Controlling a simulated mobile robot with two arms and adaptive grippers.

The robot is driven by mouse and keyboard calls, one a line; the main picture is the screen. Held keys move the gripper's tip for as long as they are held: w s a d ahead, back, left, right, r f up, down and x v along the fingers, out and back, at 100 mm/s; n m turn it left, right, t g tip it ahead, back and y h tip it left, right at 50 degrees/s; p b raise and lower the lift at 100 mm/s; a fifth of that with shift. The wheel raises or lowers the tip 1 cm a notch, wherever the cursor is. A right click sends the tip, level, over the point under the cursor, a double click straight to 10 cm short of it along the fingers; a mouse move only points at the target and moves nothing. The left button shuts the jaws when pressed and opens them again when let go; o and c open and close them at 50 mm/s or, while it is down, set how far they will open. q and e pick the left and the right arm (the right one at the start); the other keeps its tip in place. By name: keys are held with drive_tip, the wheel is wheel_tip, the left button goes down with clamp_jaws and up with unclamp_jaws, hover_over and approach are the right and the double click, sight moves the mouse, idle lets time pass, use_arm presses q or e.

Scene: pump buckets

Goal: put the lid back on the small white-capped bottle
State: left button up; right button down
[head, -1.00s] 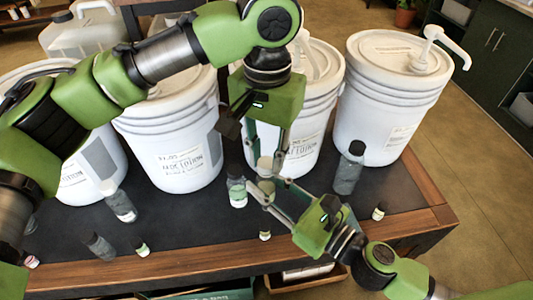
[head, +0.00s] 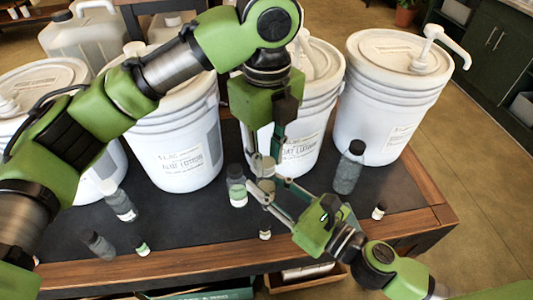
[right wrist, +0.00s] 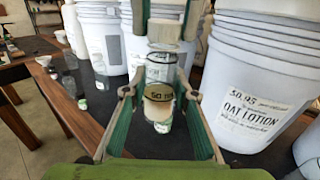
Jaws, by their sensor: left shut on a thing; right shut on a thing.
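My left gripper (head: 263,164) points down and is shut on a small white lid (right wrist: 163,31), which shows near the top of the right wrist view. My right gripper (head: 262,190) reaches in from the right, shut on a small bottle (right wrist: 159,92) with a pale lower part. It shows between the green fingers in the right wrist view. The lid is above the bottle, with a small gap apparent. In the head view the fingers hide much of both. A clear bottle with a green-and-white label (head: 238,190) stands on the table just left of them.
Large white lotion buckets (head: 180,150) line the back of the dark table (head: 330,218). A grey bottle (head: 348,170) stands to the right.

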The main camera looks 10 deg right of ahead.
use_arm(q)
drive_tip(key=m, duration=0.9)
drive_tip(key=shift+m, duration=0.4)
drive_tip(key=m, duration=0.3)
drive_tip(key=shift+m, duration=0.4)
drive_tip(key=m, duration=0.5)
drive_tip(key=o, duration=0.7)
